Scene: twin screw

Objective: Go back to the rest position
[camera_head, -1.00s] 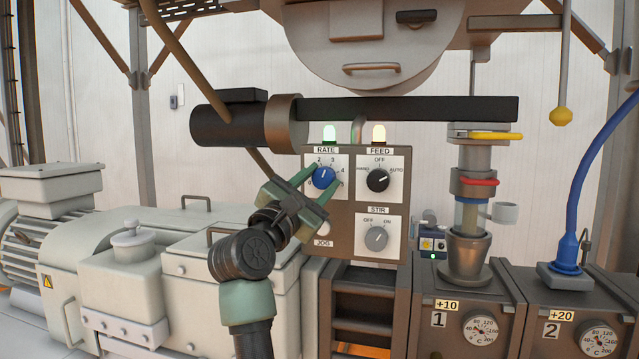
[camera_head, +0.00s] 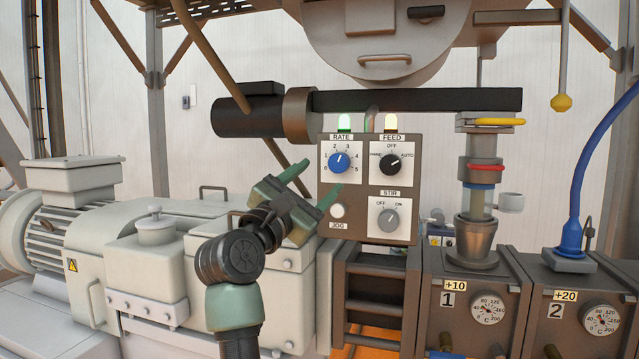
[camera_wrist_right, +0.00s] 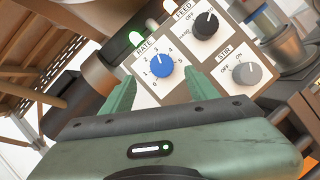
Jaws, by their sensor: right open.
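My right gripper (camera_head: 316,181) is open and empty, in front and to the left of the control panel (camera_head: 366,226). Its two green fingers (camera_wrist_right: 158,92) point toward the panel in the right wrist view, with a gap to it. The blue RATE knob (camera_head: 339,162) is uncovered and apart from the fingers; it also shows between the fingertips in the right wrist view (camera_wrist_right: 158,66). The black FEED knob (camera_head: 389,165) and the grey STIR knob (camera_head: 388,217) are on the same panel. My left gripper is in neither view.
A black motor with a long arm (camera_head: 415,100) spans above the panel. A feed tube (camera_head: 478,205) stands on heater block 1 (camera_head: 470,322) at the right. A large pale machine housing (camera_head: 110,235) lies at the left, below my right gripper. A hopper (camera_head: 385,35) hangs above.

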